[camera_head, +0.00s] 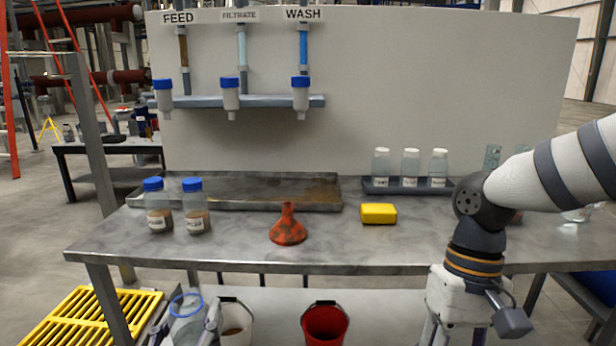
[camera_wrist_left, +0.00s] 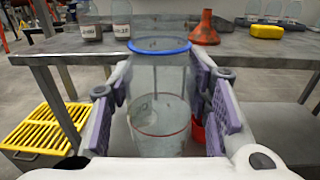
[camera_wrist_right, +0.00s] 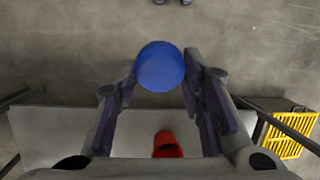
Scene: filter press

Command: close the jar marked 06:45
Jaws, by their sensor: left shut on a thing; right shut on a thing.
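My left gripper (camera_wrist_left: 160,105) is shut on a clear jar (camera_wrist_left: 158,85) with a blue ring around it and a red ring lower down. Two labelled jars with blue caps (camera_head: 158,205) (camera_head: 196,207) stand on the bench's left. I cannot read any time on the labels.
The bench (camera_head: 330,240) holds an orange funnel (camera_head: 288,226), a yellow block (camera_head: 378,213), a metal tray (camera_head: 240,204) and a rack (camera_head: 400,189) with several jars. A red bucket (camera_head: 325,325) and a yellow grate (camera_head: 85,320) are below. The bench's front middle is clear.

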